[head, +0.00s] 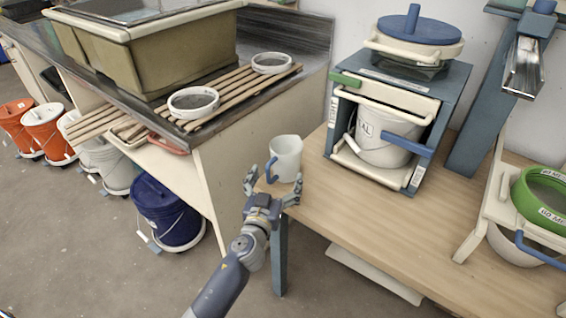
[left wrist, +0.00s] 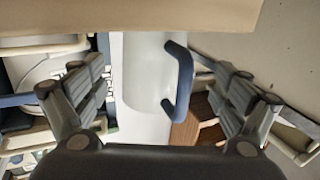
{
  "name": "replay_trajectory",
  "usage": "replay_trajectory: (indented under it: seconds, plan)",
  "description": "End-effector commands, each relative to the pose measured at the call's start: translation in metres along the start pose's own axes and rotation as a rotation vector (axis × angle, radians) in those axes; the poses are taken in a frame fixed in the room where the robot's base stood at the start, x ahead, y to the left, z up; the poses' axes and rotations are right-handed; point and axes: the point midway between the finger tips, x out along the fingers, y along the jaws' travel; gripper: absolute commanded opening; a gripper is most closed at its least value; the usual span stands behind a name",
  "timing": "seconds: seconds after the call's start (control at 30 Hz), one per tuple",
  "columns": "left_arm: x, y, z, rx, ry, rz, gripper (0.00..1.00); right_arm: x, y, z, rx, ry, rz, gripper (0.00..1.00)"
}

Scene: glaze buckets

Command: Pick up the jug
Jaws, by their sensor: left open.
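The jug (head: 286,157) is white with a blue handle and stands upright at the near left corner of the wooden table. My left gripper (head: 272,187) is open at the table's edge, just in front of the jug. In the left wrist view the jug (left wrist: 144,72) shows between the open fingers (left wrist: 160,100), its blue handle towards the right finger. I cannot tell whether a finger touches it. My right gripper is not in view.
The wooden table (head: 400,230) is bare to the right of the jug. A blue frame (head: 447,105) with a white bucket (head: 384,135) stands behind it. A counter with a slatted rack (head: 225,92) and bowls is at left. A green-rimmed bucket (head: 540,190) is at far right.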

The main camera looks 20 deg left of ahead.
Motion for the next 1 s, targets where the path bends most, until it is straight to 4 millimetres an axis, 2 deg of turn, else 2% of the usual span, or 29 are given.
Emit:
replay_trajectory:
  seconds: [0.27,0.6,0.93,0.97,1.0]
  plan:
    - [0.017,0.002,0.0,0.002,-0.001,0.001,0.92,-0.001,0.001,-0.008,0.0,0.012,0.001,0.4]
    - [0.057,0.008,0.002,0.001,-0.001,0.0,0.92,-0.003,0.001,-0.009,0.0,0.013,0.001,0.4]
    - [0.062,0.008,0.003,0.0,-0.002,0.0,0.92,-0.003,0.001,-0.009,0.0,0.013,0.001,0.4]
    - [0.062,0.008,0.003,0.0,-0.001,0.0,0.9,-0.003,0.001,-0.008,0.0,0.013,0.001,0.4]
    - [0.062,0.008,0.003,0.0,-0.001,0.0,0.81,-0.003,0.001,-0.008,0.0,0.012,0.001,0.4]
